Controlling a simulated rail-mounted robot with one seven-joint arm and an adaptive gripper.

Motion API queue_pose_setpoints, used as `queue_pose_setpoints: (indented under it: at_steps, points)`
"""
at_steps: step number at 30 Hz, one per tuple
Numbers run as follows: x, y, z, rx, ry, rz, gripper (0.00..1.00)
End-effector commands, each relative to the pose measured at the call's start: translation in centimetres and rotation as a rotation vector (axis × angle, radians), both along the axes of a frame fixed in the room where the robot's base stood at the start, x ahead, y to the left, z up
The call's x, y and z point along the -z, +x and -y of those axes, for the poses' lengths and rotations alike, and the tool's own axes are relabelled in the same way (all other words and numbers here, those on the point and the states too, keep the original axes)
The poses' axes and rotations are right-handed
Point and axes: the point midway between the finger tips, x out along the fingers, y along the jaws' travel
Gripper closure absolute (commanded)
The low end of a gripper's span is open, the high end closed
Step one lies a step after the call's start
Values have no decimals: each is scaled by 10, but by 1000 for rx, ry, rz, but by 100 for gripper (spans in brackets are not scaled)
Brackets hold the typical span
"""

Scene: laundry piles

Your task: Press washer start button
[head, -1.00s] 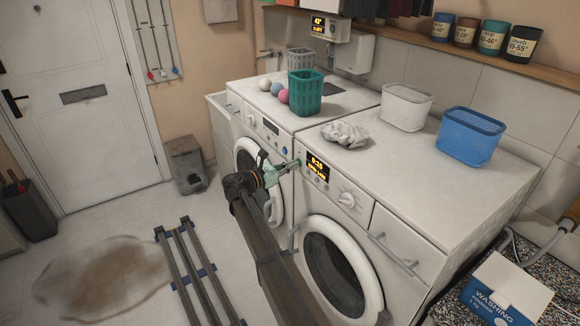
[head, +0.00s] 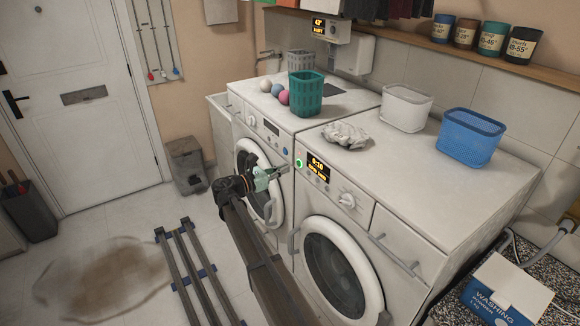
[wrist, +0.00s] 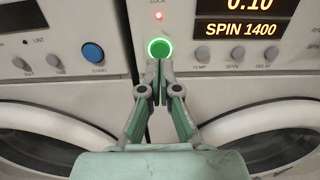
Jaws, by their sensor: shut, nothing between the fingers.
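The washer (head: 415,165) is the white right-hand machine with a round door. Its start button (head: 299,163) glows with a green ring at the left end of its panel; it also shows in the wrist view (wrist: 159,48). The washer display (head: 318,167) is lit amber, and in the wrist view (wrist: 240,17) it reads SPIN 1400. A small red light (wrist: 158,15) glows above the button. My gripper (head: 286,169) is shut and empty, its tips a little in front of the button. In the wrist view its tips (wrist: 160,73) appear just below the button.
The left machine (head: 240,93) has a blue START button (wrist: 93,53) close to my gripper. Atop the machines are a teal basket (head: 306,93), a crumpled cloth (head: 345,135), a white basket (head: 407,108) and a blue basket (head: 470,138). A drying rack (head: 190,270) is on the floor.

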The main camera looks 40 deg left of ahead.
Motion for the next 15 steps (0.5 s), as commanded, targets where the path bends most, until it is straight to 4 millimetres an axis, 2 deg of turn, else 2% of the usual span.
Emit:
queue_pose_setpoints:
  at_steps: [3,7,15]
  points:
    - [5,-28,-9,-4,3,1,100]
    - [5,-53,-17,-3,1,0,100]
    - [3,-83,-27,-2,0,-1,100]
